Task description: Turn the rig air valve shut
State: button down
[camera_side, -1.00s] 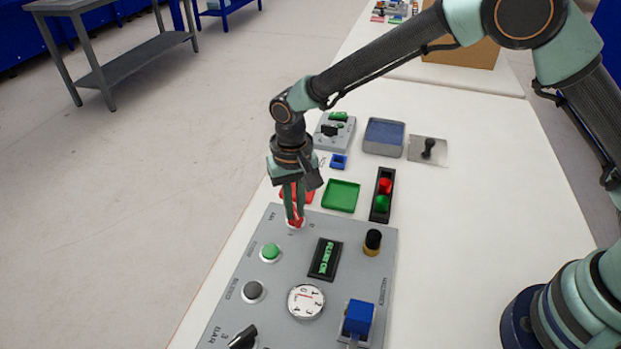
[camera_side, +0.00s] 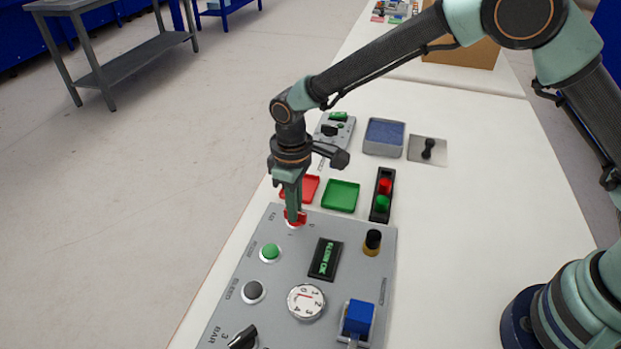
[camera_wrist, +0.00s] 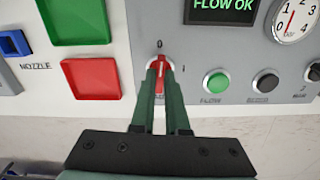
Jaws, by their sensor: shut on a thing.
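The air valve is a red knob (camera_side: 295,217) at the far left corner of the grey rig panel (camera_side: 225,313) in the side view. In the wrist view the red knob (camera_wrist: 158,66) sits on a round pale base, its tip toward the "0" mark; an "I" mark is to its right. My gripper (camera_side: 293,212) points down onto the knob. In the wrist view its green fingers (camera_wrist: 160,80) are shut on the knob, one on each side, and hide part of it.
The panel also carries a green button (camera_side: 270,252), a black button (camera_side: 253,291), a display (camera_side: 324,258) reading "FLOW OK", a gauge (camera_side: 306,301) and a blue block (camera_side: 358,317). Red (camera_side: 302,186) and green (camera_side: 341,195) trays lie beyond the panel.

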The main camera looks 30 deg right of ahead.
jog(key=shift+r+n, duration=0.1)
jog(key=shift+n, duration=0.6)
jog(key=c, duration=0.9)
grip_release()
notch_tip(320, 180, up, 12)
